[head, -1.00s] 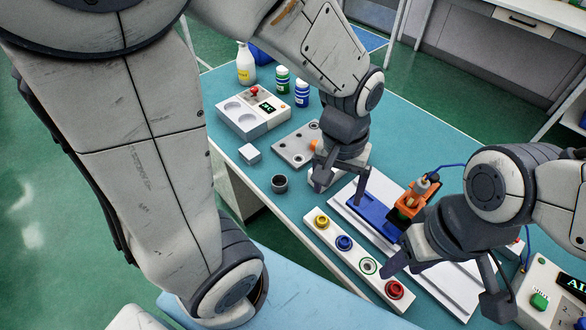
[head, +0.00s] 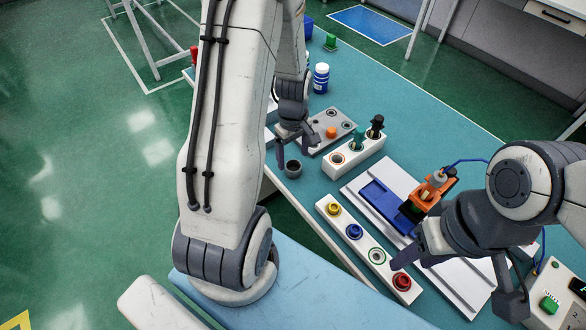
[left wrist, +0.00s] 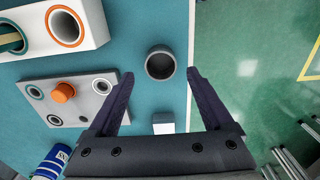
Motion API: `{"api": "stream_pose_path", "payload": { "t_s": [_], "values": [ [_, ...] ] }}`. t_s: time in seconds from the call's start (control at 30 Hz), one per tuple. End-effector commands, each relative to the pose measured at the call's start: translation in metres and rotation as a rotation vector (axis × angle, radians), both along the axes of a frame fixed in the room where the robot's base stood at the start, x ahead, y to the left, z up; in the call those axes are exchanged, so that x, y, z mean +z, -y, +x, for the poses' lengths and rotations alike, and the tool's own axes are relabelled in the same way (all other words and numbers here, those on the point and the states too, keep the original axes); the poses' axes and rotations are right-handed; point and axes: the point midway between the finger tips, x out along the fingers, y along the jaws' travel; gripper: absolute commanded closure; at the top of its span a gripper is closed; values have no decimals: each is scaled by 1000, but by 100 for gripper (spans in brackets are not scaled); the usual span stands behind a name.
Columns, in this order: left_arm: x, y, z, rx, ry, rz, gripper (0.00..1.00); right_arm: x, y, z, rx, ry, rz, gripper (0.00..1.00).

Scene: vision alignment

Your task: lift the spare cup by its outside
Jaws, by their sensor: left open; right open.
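The spare cup, a small dark grey open cup (head: 293,169), stands upright near the table's left edge. It also shows in the left wrist view (left wrist: 160,64), just beyond the fingertips and roughly centred between them. My left gripper (head: 296,152) is open and empty close to the cup; its fingers (left wrist: 160,76) show spread apart in the left wrist view. I cannot tell its exact height above the cup. My right gripper (head: 462,285) is open over the white board at the right, far from the cup.
A white block (left wrist: 163,123) lies near the cup by the table edge. A grey plate with holes and an orange peg (head: 331,132) and a white holder (head: 352,161) stand beside it. A strip with coloured rings (head: 378,257) lies nearer. Floor is beyond the edge.

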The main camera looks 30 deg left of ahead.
Motion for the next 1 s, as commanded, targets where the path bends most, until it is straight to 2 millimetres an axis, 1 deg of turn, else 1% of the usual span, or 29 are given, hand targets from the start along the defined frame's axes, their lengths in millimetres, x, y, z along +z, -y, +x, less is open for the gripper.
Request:
{"api": "stream_pose_path", "payload": {
  "t_s": [0.2,0.3,0.4,0.57,0.6,0.67,0.7,0.77,0.8,0.83,1.0],
  "values": [
    [-33,3,-3,-1,-6,-2,15,4,0,0,0,0,0,50],
    [-43,3,-3,-1,-4,-2,15,5,0,0,0,0,0,50],
    [-46,3,-2,-2,-1,-1,15,5,0,0,0,0,0,50],
    [-46,3,-2,-2,0,0,15,4,0,0,0,0,0,50],
    [-46,3,-2,-2,0,0,23,4,0,0,0,0,0,50],
    [-46,3,-2,-2,0,0,46,4,0,0,0,0,0,50],
    [-46,3,-2,-2,0,0,61,4,0,0,0,0,0,50],
    [-46,3,-2,-2,0,0,84,4,0,0,0,0,0,50],
    [-46,3,-2,-2,-1,-1,99,4,0,0,0,0,0,50],
    [-46,3,-2,-2,-1,-1,100,4,0,0,0,0,0,50],
    [-46,3,-2,-2,-1,-1,100,4,0,0,0,0,0,50]
  ]
}}
